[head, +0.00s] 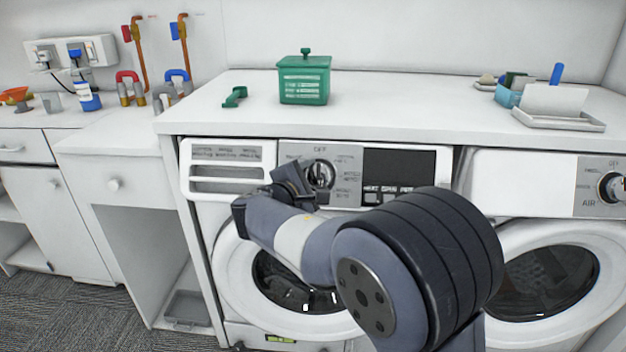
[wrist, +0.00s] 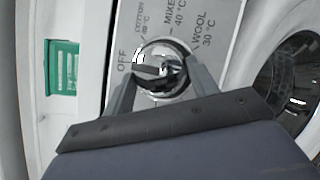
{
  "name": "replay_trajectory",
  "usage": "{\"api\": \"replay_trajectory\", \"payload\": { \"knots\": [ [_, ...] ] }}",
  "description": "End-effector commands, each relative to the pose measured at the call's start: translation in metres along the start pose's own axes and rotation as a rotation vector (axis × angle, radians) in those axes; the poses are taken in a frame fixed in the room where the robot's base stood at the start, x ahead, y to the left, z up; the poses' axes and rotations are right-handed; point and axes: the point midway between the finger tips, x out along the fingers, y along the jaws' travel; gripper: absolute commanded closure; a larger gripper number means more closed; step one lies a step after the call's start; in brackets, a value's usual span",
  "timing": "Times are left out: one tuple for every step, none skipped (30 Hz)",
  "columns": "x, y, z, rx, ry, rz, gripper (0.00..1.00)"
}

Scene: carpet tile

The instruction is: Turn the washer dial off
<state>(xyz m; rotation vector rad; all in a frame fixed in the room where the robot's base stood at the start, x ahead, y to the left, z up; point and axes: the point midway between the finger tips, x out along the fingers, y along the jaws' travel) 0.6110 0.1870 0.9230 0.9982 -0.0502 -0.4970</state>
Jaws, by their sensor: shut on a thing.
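The washer dial (head: 321,174) is a round silver knob on the grey panel of the left machine, with OFF printed above it. In the wrist view the dial (wrist: 160,66) sits between the two grey fingers of my gripper (wrist: 161,84), which is shut on it. OFF is at its left there, with COTTON, MIXED and WOOL around its top and right. The exact pointer direction is hard to tell. In the head view my gripper (head: 296,184) reaches the dial from the lower left, and my arm covers part of the washer (head: 228,262) door.
A second machine (head: 600,240) with its own dial (head: 612,187) stands at the right. The white counter (head: 400,100) above holds a green lidded box (head: 304,80), a green object (head: 235,97) and a white tray (head: 558,119). A drawer front (head: 228,170) lies left of the dial.

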Motion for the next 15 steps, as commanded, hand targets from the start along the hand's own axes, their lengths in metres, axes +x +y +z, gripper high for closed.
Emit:
{"api": "replay_trajectory", "payload": {
  "knots": [
    [0.0001, -0.0007, -0.0001, 0.000, 0.000, -0.001, 0.67],
    [0.0001, -0.0007, -0.0001, -0.001, 0.000, -0.001, 0.67],
    [0.0001, -0.0007, -0.0001, -0.001, 0.000, -0.001, 0.67],
    [0.0001, -0.0007, -0.0001, -0.001, 0.000, -0.001, 0.67],
    [0.0001, -0.0007, -0.0001, -0.001, 0.000, -0.001, 0.67],
    [0.0001, -0.0007, -0.0001, -0.001, 0.000, -0.001, 0.41],
    [0.0001, -0.0007, -0.0001, -0.001, 0.000, -0.001, 0.39],
    [0.0001, -0.0007, -0.0001, -0.001, 0.000, -0.001, 0.36],
    [0.0001, -0.0006, 0.0000, -0.001, 0.000, -0.001, 0.33],
    [0.0001, -0.0006, 0.0000, -0.001, 0.000, -0.001, 0.31],
    [0.0001, -0.0005, 0.0000, -0.001, 0.000, -0.001, 0.28],
    [0.0001, -0.0005, 0.0000, -0.001, 0.000, 0.000, 0.25],
    [0.0001, -0.0004, 0.0000, -0.001, 0.000, 0.000, 0.23],
    [0.0001, -0.0004, 0.0000, -0.001, 0.000, 0.000, 0.23],
    [0.0001, -0.0004, 0.0001, -0.001, 0.000, 0.000, 0.23]
  ]
}}
